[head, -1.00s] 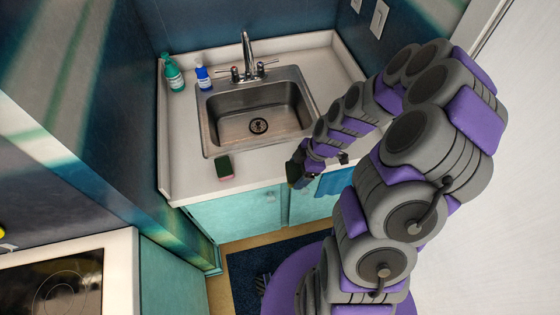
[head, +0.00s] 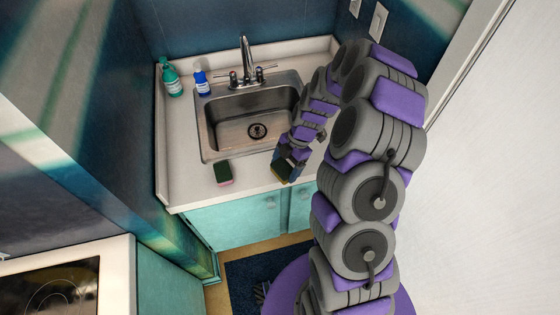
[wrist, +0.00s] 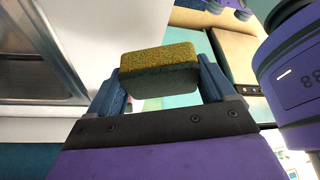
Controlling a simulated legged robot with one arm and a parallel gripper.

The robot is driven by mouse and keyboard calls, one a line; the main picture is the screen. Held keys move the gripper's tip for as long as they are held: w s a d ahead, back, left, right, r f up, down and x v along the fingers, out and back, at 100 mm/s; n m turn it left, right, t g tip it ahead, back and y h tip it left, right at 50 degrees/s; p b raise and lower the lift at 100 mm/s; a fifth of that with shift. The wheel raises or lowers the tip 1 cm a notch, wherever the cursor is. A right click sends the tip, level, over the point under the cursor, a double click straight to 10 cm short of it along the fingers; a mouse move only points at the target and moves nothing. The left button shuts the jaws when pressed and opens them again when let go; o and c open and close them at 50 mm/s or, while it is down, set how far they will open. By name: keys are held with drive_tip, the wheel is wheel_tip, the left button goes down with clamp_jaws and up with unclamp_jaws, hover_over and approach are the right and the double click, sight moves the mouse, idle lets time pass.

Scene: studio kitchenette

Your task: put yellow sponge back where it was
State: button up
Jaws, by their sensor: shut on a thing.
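My gripper (head: 290,161) is shut on the yellow sponge (head: 281,173), in front of the sink near the counter's front edge. In the wrist view, the yellow sponge (wrist: 160,64) sits between both fingers, its yellow face up and a darker grey-green layer below. I cannot tell whether it touches the counter. A second sponge (head: 223,174), dark green on top with a pink side, lies on the counter (head: 190,178) left of my gripper.
The steel sink (head: 225,135) with its faucet (head: 246,62) lies behind my gripper. A green bottle (head: 171,79) and a blue bottle (head: 201,82) stand at the counter's back left. A stove (head: 60,285) is at the lower left. The counter left of the sink is mostly clear.

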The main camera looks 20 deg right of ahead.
sight(281, 160)
drive_tip(key=w, duration=0.5)
drive_tip(key=shift+f+b, duration=0.3)
drive_tip(key=shift+b, duration=0.05)
drive_tip(key=shift+a+f+b, duration=0.1)
drive_tip(key=shift+f+b, duration=0.4)
drive_tip(key=shift+f, duration=1.2)
drive_tip(key=shift+f, duration=0.1)
drive_tip(key=o, duration=0.8)
drive_tip(key=shift+o, duration=0.2)
